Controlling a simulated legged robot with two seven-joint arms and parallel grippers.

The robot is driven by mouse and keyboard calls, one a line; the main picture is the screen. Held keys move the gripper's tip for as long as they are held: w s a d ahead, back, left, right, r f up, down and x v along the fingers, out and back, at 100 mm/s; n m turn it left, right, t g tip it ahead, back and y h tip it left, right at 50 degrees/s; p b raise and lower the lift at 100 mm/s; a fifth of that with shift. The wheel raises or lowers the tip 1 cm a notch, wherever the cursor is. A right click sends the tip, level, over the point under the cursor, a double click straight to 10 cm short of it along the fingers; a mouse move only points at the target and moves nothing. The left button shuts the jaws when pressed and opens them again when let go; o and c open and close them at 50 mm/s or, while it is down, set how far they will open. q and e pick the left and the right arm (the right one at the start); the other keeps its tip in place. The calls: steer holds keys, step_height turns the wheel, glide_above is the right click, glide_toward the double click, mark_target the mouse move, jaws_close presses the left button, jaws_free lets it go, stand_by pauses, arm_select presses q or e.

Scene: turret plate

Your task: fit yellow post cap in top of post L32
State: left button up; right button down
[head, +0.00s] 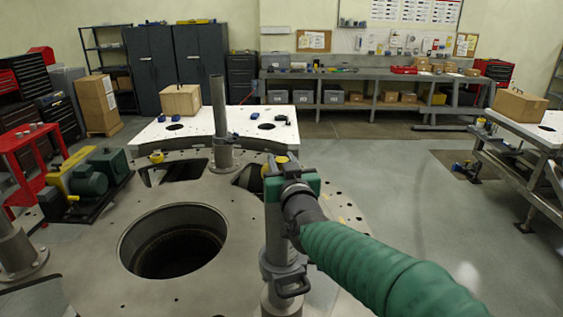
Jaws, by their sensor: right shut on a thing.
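My right gripper (291,185), with green parts, is at the top of a grey post (278,235) that stands front centre on the turret plate. It is shut on the yellow post cap (281,159), whose top shows just above the gripper. The gripper hides the cap's lower part and the post's top, so I cannot tell whether the cap is seated. No label L32 is readable. My left gripper is not in view.
The turret plate (88,230) has a large round opening (175,243) left of the post. A taller grey post (218,110) stands behind, and another post base (18,255) is at far left. A small yellow piece (157,157) lies on the plate. A green and yellow motor unit (90,180) is at left.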

steer(key=shift+f+b, duration=0.5)
steer(key=shift+f, duration=0.1)
steer(key=c, duration=1.3)
jaws_free()
steer(key=shift+s+f+b, duration=0.1)
steer(key=shift+s+b, duration=0.2)
steer(key=shift+s, duration=0.2)
steer(key=s+d+b, duration=0.2)
steer(key=s, duration=0.8)
steer(key=shift+b, duration=0.3)
steer(key=shift+w, duration=0.1)
